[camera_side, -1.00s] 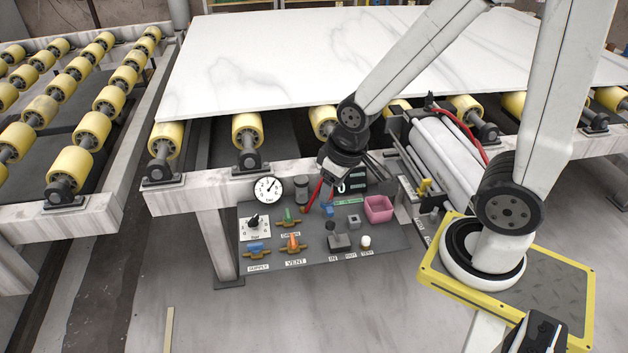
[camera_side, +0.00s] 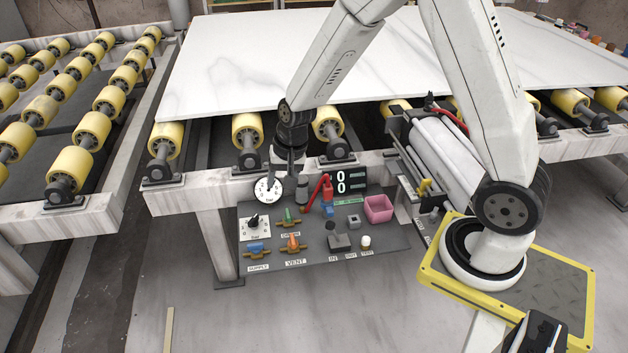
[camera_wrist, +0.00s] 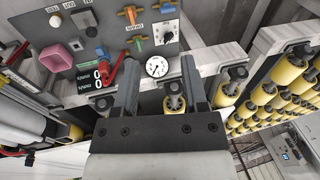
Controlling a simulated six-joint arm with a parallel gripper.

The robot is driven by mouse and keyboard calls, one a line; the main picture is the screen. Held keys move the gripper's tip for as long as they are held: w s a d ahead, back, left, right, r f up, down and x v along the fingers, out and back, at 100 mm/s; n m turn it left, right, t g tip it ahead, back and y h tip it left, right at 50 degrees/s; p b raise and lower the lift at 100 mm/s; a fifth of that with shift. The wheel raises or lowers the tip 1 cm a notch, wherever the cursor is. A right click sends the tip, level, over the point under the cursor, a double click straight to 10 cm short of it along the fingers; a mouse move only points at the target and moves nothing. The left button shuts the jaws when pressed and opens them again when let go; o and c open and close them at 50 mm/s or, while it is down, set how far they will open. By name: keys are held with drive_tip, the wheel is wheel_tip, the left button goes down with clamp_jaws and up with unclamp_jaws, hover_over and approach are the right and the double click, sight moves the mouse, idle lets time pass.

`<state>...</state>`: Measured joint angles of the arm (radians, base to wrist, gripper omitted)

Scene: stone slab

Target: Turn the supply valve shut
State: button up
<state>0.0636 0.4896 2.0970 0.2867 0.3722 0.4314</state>
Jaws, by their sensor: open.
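The supply valve (camera_side: 257,248) has a blue handle on a brass body, at the front left of the dark panel above its SUPPLY label. Its handle appears to lie sideways, along the body. It also shows at the top edge of the wrist view (camera_wrist: 166,6), partly cut off. My gripper (camera_side: 285,172) is above the back left of the panel, near the round gauge (camera_side: 268,190), apart from the valve. In the wrist view my gripper (camera_wrist: 160,72) has its two fingers spread, with nothing held between them.
An orange vent valve (camera_side: 293,242) stands right of the supply valve, a green-handled valve (camera_side: 288,215) behind. The stone slab (camera_side: 240,60) lies behind on rollers.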

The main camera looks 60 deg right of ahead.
drive_tip(key=w+d+f+m, duration=0.1)
drive_tip(key=w+f+m, duration=0.4)
drive_tip(key=w+f, duration=0.1)
drive_tip(key=m+y, duration=0.2)
drive_tip(key=m, duration=1.1)
hover_over(255, 244)
drive_tip(key=s+d, duration=0.2)
wheel_tip(255, 244, down, 21)
drive_tip(key=shift+s+d+f+t, duration=0.2)
drive_tip(key=shift+f+t, duration=0.2)
drive_tip(key=shift+f, duration=0.25)
drive_tip(key=shift+a+f, duration=0.1)
drive_tip(key=shift+x, duration=3.7)
clamp_jaws()
